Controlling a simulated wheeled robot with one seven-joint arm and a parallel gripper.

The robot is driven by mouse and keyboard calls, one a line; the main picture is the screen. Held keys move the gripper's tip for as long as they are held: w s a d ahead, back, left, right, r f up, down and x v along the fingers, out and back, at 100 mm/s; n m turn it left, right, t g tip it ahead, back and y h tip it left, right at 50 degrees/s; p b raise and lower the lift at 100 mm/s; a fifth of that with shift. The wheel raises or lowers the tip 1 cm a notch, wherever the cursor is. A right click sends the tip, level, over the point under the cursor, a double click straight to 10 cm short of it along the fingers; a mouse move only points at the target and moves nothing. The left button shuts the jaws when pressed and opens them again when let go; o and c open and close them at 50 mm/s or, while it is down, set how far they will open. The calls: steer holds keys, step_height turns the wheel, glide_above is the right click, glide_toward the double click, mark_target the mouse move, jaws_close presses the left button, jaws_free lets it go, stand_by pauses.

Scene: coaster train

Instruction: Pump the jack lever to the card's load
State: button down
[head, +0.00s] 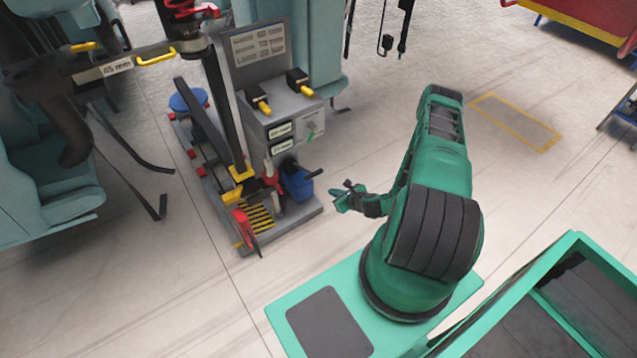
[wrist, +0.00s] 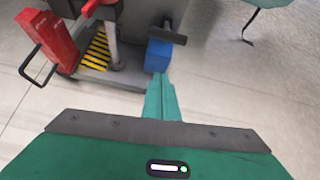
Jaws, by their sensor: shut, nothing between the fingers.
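My gripper (head: 350,197) is shut and empty, held to the right of the jack stand (head: 300,218). In the wrist view its closed green fingers (wrist: 162,98) point toward a blue block (wrist: 159,52) with a black bar (wrist: 167,35) on top; a gap remains between them in the head view. The blue block (head: 297,182) sits at the stand's front right, with its black bar (head: 313,173) sticking out right. I cannot tell for sure whether this bar is the jack lever. A text panel (head: 258,45) stands at the back; its writing is too small to read.
A grey box (head: 283,110) with yellow-handled switches rises behind the blue block. A red block (wrist: 50,45) with a black loop handle and a striped plate (wrist: 97,50) lie left of it. Teal seats (head: 60,190) stand at far left.

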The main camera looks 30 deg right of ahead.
steer(key=w+f+m, duration=0.1)
steer(key=w+f, duration=0.2)
steer(key=w, duration=0.8)
steer(key=shift+a+f, duration=0.2)
steer(key=shift+f, duration=0.15)
steer(key=shift+w+r, duration=0.6)
steer(key=shift+r, duration=0.15)
